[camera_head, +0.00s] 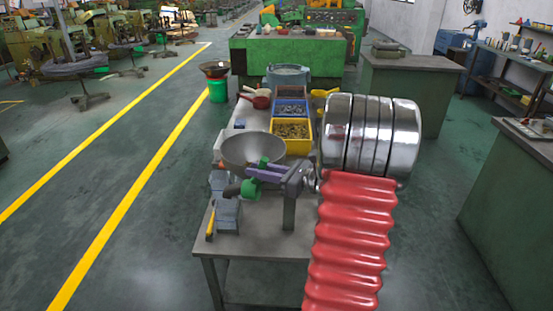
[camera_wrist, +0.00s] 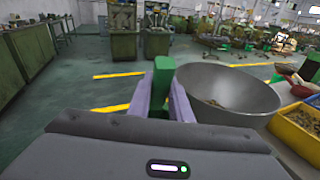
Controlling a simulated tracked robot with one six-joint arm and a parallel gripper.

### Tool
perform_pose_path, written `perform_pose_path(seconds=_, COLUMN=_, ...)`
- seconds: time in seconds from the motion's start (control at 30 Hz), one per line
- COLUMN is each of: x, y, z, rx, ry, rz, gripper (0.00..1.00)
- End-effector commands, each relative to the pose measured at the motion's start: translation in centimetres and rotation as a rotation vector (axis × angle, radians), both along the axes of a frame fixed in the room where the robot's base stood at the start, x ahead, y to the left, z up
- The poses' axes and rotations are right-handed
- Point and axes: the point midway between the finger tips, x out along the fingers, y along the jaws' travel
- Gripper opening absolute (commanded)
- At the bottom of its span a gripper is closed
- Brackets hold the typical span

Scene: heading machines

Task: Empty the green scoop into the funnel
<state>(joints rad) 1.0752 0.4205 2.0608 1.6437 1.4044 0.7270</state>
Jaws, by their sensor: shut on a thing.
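My gripper (camera_head: 250,178) has purple fingers, also in the wrist view (camera_wrist: 163,98). They are shut on the green scoop (camera_wrist: 163,75), whose upright green part shows between the fingertips. In the head view the scoop's green part (camera_head: 249,190) shows just in front of the funnel's near side; its opening and contents cannot be made out. The funnel (camera_head: 245,148) is a wide grey metal bowl on the table. In the wrist view the funnel (camera_wrist: 230,88) is just right of the fingers, with some brownish pieces low inside it. Its outlet is hidden.
A yellow bin (camera_head: 309,133) of brass-coloured parts and a blue bin (camera_head: 305,107) of grey parts stand behind the funnel. A red scoop (camera_head: 262,102) and a yellow scoop (camera_head: 325,92) lie beside the bins. Grey blocks (camera_head: 228,213) sit at the table's near left. Floor left of the table is clear.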

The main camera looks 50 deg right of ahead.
Motion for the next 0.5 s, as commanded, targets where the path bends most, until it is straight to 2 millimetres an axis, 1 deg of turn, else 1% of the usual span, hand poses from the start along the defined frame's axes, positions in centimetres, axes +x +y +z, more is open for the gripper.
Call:
perform_pose_path(seconds=0.03, x=1.0, y=1.4, z=-1.1, rx=0.004, ry=0.002, rz=0.032, gripper=0.0)
perform_pose_path(seconds=0.17, x=3.2, y=5.4, z=-3.9, rx=0.006, ry=0.002, rz=0.116, gripper=0.0)
perform_pose_path(seconds=0.2, x=3.8, y=6.7, z=-4.8, rx=0.006, ry=0.003, rz=0.143, gripper=0.0)
perform_pose_path(seconds=0.37, x=5.8, y=12.2, z=-8.4, rx=0.006, ry=0.002, rz=0.248, gripper=0.0)
perform_pose_path(seconds=0.5, x=6.8, y=17.1, z=-11.5, rx=0.007, ry=0.002, rz=0.336, gripper=0.0)
